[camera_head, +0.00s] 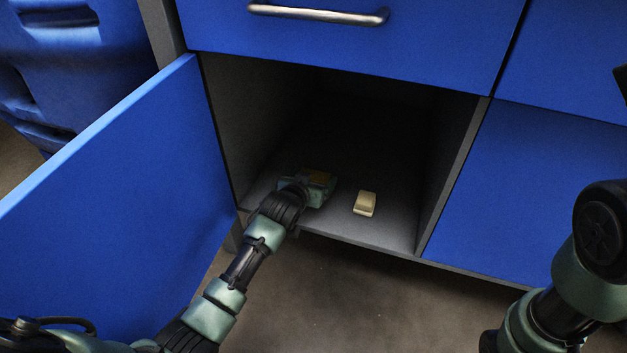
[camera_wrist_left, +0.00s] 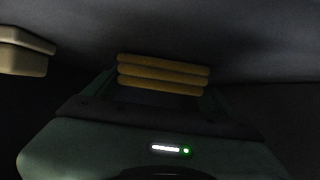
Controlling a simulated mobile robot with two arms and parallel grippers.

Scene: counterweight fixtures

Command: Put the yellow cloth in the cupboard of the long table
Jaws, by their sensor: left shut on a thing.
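The yellow cloth (camera_wrist_left: 162,74) is folded in layers and sits between the fingers of my left gripper in the left wrist view. In the head view my left gripper (camera_head: 318,184) reaches inside the open cupboard (camera_head: 345,228), low over its floor on the left side. Whether the cloth touches the cupboard floor is hard to tell in the dark. My right arm shows at the right edge of the head view, but its gripper is out of view.
A small cream block (camera_head: 365,203) lies on the cupboard floor to the right of my left gripper. It also shows in the left wrist view (camera_wrist_left: 24,52). The blue door (camera_head: 120,210) stands open on the left. A closed drawer (camera_head: 350,35) is above.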

